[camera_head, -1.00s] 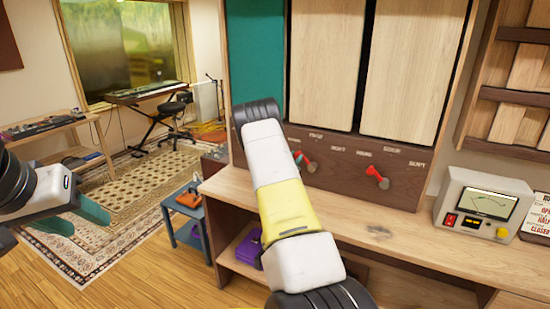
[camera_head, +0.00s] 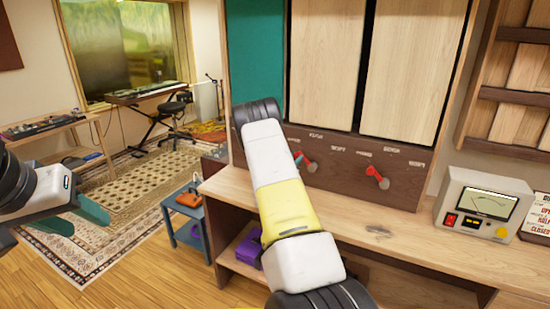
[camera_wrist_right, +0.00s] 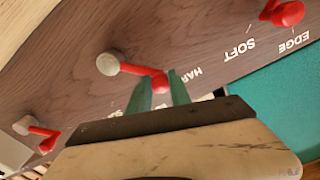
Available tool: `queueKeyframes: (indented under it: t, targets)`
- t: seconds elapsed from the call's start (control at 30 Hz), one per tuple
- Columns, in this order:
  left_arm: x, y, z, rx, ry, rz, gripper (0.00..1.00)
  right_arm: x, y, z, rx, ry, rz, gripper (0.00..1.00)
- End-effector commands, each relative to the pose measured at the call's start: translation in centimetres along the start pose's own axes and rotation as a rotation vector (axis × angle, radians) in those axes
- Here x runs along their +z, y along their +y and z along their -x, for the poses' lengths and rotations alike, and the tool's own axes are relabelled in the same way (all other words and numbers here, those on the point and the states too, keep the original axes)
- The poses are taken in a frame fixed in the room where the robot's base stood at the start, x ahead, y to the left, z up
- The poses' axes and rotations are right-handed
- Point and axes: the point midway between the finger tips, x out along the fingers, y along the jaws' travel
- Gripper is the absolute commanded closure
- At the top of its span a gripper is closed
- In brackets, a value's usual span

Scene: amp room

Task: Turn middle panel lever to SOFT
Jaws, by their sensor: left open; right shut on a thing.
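The middle panel lever has a grey round hub and a red handle with a rounded tip (camera_wrist_right: 136,70). It also shows in the head view (camera_head: 308,163), low on the brown strip below the pale panels. My right gripper (camera_wrist_right: 160,80) has its green fingers on either side of the red tip, shut on it. In the head view my right arm hides most of that gripper. In the wrist view the handle points right and slightly down from its hub. The label SOFT (camera_wrist_right: 239,50) is readable; labels near the fingers are partly hidden. My left gripper (camera_head: 75,217) is open and empty, at the left.
Another red lever (camera_head: 377,177) is right of the middle one in the head view. A third lever (camera_wrist_right: 283,13) shows at the wrist view's upper right, by EDGE. A wooden desk (camera_head: 420,245) runs below the panels, with a meter box (camera_head: 485,204) at its right.

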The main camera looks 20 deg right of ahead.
Motion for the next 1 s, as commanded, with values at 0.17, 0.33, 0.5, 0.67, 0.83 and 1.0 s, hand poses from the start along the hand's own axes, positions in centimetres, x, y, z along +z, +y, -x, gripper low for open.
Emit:
queueKeyframes:
  t: [0.17,0.33,0.5,0.67,0.83,1.0]
  targets:
    - [0.0,0.0,0.0,0.000,0.000,0.000,0.54,0.0,0.0,0.0,0.000,0.000,0.000,1.00]
    - [0.0,0.0,0.0,0.000,0.000,0.000,0.54,0.0,0.0,0.0,0.000,0.000,0.000,1.00]
    - [0.0,0.0,0.0,0.000,0.000,0.000,0.54,-0.1,0.1,0.0,0.000,0.000,-0.011,1.00]
    - [0.0,0.0,0.0,0.000,0.000,0.000,0.54,-0.5,0.3,0.0,0.002,0.000,-0.059,1.00]
    - [0.0,0.0,0.0,0.000,0.000,0.000,0.54,-1.3,0.8,0.0,0.002,0.001,-0.162,1.00]
    - [0.0,0.0,0.0,0.000,0.000,0.000,0.54,-2.2,1.6,0.0,0.002,0.001,-0.309,1.00]
